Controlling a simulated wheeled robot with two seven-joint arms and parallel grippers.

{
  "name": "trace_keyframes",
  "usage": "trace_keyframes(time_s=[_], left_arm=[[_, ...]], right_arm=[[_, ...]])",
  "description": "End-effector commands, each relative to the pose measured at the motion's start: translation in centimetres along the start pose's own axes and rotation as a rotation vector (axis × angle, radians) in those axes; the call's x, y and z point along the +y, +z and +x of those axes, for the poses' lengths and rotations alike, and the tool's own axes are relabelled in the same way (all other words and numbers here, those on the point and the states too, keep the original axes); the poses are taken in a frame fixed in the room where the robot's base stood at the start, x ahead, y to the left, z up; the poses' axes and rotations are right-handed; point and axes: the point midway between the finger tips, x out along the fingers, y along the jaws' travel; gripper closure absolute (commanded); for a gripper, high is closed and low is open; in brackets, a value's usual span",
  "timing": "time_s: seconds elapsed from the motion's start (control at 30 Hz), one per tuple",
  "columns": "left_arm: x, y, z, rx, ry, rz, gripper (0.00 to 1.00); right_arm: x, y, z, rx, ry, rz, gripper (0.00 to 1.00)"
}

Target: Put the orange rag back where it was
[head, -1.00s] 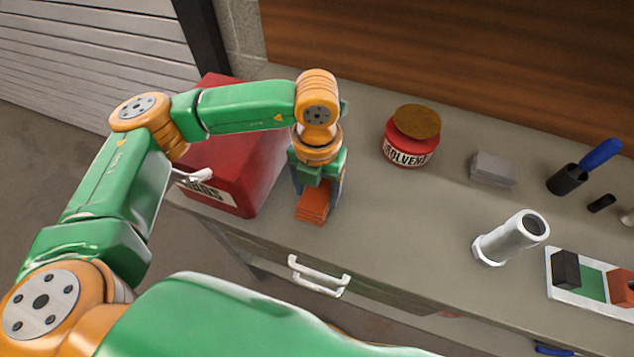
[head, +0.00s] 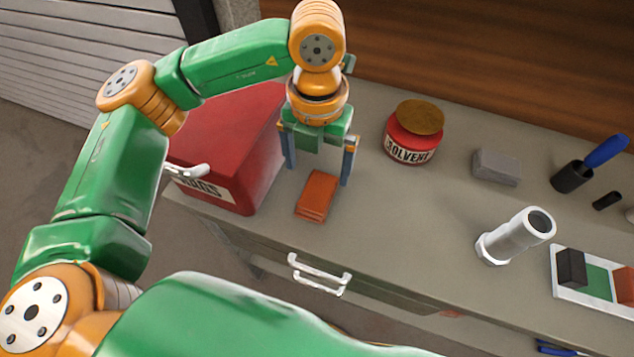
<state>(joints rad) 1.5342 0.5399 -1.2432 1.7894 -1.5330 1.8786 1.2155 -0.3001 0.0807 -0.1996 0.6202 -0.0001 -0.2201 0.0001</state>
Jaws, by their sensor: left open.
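The orange rag (head: 317,196) is a small folded block lying flat on the grey bench top, just right of the red box. My left gripper (head: 319,176) is above the rag and a little behind it. Its two fingers are spread wide, with nothing between them. It does not touch the rag. My right gripper is not in view.
The red box (head: 228,140) with a partly hidden label stands left of the rag. A red solvent can (head: 412,134), grey folded block (head: 497,166), metal pipe fitting (head: 517,236), blue-handled tool (head: 604,152) and white tray (head: 562,289) are to the right. A drawer handle (head: 319,275) is below.

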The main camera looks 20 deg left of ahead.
Motion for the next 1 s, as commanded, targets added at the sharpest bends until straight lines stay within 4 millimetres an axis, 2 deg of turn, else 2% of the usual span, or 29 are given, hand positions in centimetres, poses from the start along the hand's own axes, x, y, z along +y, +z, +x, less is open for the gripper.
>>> trace_keyframes(time_s=[0.1, 0.23, 0.73, 1.0], left_arm=[[-0.1, 0.1, -2.8, -0.005, -0.001, 0.000, 0.00], [0.0, 0.0, -4.7, -0.001, 0.000, 0.000, 0.00], [0.0, 0.0, -5.4, 0.001, 0.000, 0.000, 0.00], [0.0, 0.0, -11.3, 0.001, 0.000, 0.000, 0.00]], right_arm=[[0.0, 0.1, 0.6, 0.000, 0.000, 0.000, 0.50], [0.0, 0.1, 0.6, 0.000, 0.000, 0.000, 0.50], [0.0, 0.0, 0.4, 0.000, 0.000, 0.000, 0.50], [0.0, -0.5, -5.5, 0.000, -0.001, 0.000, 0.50]])
